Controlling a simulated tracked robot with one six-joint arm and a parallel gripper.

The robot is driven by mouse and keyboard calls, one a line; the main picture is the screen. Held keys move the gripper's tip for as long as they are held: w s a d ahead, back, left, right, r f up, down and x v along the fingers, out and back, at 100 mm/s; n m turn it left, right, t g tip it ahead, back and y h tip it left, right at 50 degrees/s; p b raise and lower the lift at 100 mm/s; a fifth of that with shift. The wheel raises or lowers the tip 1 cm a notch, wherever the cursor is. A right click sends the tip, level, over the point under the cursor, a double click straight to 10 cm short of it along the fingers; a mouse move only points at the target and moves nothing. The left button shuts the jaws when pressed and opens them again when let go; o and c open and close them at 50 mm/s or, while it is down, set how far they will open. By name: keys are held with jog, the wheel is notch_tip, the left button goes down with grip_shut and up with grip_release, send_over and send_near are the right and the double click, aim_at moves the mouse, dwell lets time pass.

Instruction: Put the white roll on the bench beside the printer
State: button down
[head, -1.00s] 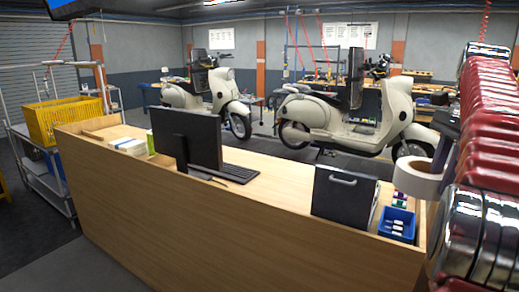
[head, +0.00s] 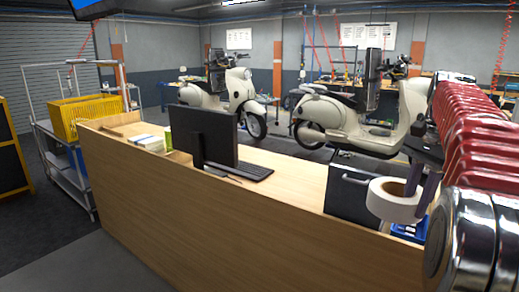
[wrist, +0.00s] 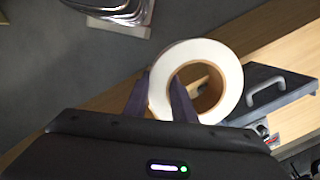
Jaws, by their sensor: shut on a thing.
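The white roll (head: 388,209) is a wide ring with a tan core. My gripper (head: 420,186) is shut on its wall at one side and holds it in the air. In the wrist view the roll (wrist: 228,62) sits at the fingers (wrist: 160,88), one finger showing across its hole. A wooden counter (head: 180,215), which looks like the bench, stands ahead. On its right end is a dark box with a grey handle (head: 345,192), possibly the printer; the roll hides part of its right side in the head view.
A blue tray (head: 402,231) is partly hidden behind the roll. A monitor (head: 208,138) and keyboard (head: 248,172) stand mid-counter. Bare wood shows between keyboard and box. The counter's raised front panel (head: 250,240) faces me. Two scooters (head: 352,118) stand behind.

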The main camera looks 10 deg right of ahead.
jog(key=w+a+f+n, duration=0.5)
jog(key=a+f, duration=0.3)
jog(key=a, duration=0.3)
jog(key=w+a+f+n+h, duration=0.1)
jog(key=w+a+f+n, duration=0.5)
jog(key=a, duration=0.5)
jog(key=w+a+f+n+g, duration=0.1)
jog(key=w+a+f+n, duration=0.5)
jog(key=w+a+f, duration=0.3)
notch_tip(320, 180, down, 3)
jog(key=shift+w+a+r, duration=0.15)
jog(key=shift+w+a, duration=0.05)
jog(key=shift+a, duration=0.85)
jog(key=s+f, duration=0.4)
jog(key=f, duration=0.6)
jog(key=s+f, duration=0.5)
jog(key=f, duration=0.6)
jog(key=shift+d, duration=0.15)
